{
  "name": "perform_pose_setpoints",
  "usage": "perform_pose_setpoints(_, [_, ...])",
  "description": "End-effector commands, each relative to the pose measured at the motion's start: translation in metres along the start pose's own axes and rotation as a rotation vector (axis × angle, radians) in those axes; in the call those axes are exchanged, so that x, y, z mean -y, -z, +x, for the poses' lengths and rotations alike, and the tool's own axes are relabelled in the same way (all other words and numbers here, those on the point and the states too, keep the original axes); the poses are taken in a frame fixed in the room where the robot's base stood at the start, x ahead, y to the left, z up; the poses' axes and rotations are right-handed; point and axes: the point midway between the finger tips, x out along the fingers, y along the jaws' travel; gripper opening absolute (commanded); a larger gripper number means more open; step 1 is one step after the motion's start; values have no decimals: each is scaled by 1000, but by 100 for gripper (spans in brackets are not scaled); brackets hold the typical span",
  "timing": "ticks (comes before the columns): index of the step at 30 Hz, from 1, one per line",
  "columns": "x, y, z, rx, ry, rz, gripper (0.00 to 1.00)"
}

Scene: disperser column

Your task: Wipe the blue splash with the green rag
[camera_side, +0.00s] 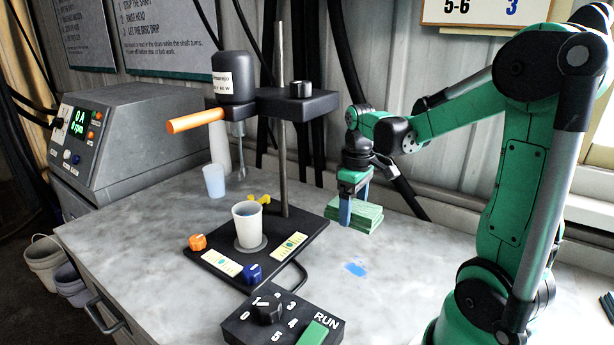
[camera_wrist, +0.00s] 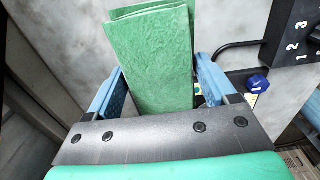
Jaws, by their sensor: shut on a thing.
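The green rag (camera_side: 367,217) is a folded, layered pad held in my gripper (camera_side: 345,212). In the side view it hangs just above the grey bench top, to the right of the stand's black base. In the wrist view the rag (camera_wrist: 152,55) sits between my two blue fingers (camera_wrist: 155,88), and the jaws are shut on it. The blue splash (camera_side: 355,269) is a small flat patch on the bench, in front of and below the rag, apart from it. The splash does not show in the wrist view.
A white cup (camera_side: 248,226) stands on the black base plate (camera_side: 215,262) under the disperser column. A control box with a dial (camera_side: 268,308) sits at the front, its cable looping near the plate. A translucent cup (camera_side: 214,181) stands behind. Bench around the splash is clear.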

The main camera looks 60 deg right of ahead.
Motion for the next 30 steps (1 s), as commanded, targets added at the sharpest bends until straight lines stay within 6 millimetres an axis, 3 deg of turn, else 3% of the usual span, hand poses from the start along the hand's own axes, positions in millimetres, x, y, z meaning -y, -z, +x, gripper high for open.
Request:
perform_pose_setpoints(6, [26, -6, 20, 0, 0, -1, 36])
perform_pose_setpoints(14, [26, -6, 34, 0, 0, 1, 36])
perform_pose_setpoints(30, [26, -6, 83, 0, 0, 1, 36])
